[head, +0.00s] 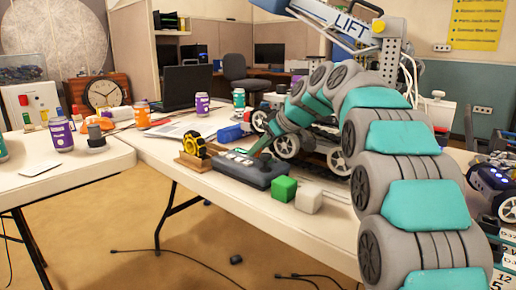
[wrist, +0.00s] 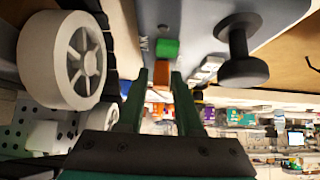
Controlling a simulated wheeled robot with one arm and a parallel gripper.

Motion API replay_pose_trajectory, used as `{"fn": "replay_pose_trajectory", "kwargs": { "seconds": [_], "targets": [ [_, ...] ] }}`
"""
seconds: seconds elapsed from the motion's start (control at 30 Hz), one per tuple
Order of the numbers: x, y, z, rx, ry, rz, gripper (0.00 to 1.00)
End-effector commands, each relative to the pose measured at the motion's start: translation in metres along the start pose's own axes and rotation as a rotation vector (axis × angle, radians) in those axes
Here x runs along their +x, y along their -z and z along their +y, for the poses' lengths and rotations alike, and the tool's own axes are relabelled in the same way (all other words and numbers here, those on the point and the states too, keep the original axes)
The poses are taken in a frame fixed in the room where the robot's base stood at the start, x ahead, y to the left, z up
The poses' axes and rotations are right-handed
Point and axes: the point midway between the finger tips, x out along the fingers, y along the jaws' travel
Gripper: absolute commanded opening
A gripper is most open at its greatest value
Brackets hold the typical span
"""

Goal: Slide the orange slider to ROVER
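The control box (head: 250,168) is a dark grey console on the table, with several small controls on its top. In the wrist view its grey panel (wrist: 195,22) fills the top, with a black mushroom-shaped knob (wrist: 240,50) and a small green block-like piece (wrist: 167,48). The orange slider (wrist: 160,79) shows between the tips of my gripper (wrist: 161,80). My green fingers stand apart on either side of it; contact is unclear. In the head view my gripper (head: 265,143) is low over the box, and the slider cannot be made out. I cannot read a ROVER label.
A green cube (head: 284,189) and a white cube (head: 308,199) stand just in front of the box. A yellow-black round device (head: 194,144) is left of it. A wheeled model (head: 287,146) is close behind my gripper; its wheel (wrist: 75,60) looms in the wrist view.

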Motion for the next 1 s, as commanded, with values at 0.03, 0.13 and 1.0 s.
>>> {"fn": "replay_pose_trajectory", "kwargs": {
  "seconds": [0.03, 0.13, 1.0],
  "targets": [
    [0.0, 0.0, 0.0, 0.0, 0.0, 0.0, 0.41],
    [0.0, 0.001, 0.0, -0.001, 0.0, 0.001, 0.53],
    [-0.073, 0.001, 0.0, -0.002, -0.002, 0.003, 0.53]
  ]
}}
